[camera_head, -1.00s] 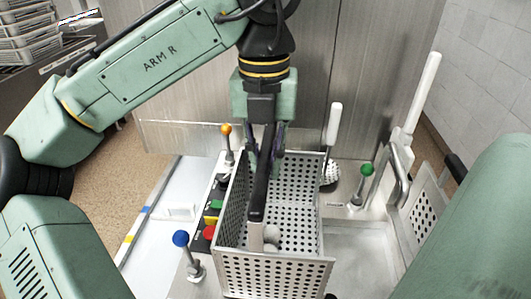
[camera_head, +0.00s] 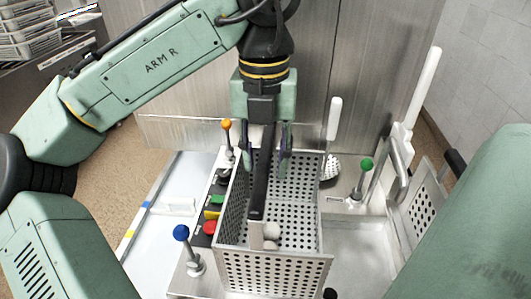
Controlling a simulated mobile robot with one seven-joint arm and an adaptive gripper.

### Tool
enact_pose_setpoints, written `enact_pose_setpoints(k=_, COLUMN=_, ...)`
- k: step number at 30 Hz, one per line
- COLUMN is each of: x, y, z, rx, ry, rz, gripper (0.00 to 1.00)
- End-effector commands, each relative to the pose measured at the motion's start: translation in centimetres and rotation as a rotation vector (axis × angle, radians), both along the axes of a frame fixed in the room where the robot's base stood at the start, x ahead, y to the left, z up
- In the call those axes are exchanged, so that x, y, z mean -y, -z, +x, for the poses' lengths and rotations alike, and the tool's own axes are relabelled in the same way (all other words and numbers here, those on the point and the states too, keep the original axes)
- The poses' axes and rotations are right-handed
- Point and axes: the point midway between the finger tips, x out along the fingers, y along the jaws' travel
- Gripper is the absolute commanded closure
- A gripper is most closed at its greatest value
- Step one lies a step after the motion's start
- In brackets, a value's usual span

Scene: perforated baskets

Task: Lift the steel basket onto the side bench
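The steel basket (camera_head: 272,273) is a perforated metal box in the middle of the head view, upright at the steel station. A long black handle (camera_head: 261,187) runs over it from front to back. I cannot tell for certain which surface is the side bench.
Blue-knobbed (camera_head: 181,233), orange-knobbed (camera_head: 227,125) and green-knobbed (camera_head: 366,164) levers stand around the basket. A button panel (camera_head: 209,228) is close on its left. A white-handled skimmer (camera_head: 333,120) and another perforated basket (camera_head: 424,208) are right. A pale flat surface (camera_head: 155,240) lies left.

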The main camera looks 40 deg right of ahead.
Motion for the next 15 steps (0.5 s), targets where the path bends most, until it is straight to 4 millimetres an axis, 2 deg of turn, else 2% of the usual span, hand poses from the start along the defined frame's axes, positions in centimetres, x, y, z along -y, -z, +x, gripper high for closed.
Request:
enact_pose_setpoints(k=10, x=0.0, y=0.0, z=0.0, rx=0.0, ry=0.0, rz=0.001, gripper=0.6)
enact_pose_setpoints(k=15, x=0.0, y=-1.9, z=0.1, rx=0.004, ry=-0.002, rz=0.0, gripper=0.6)
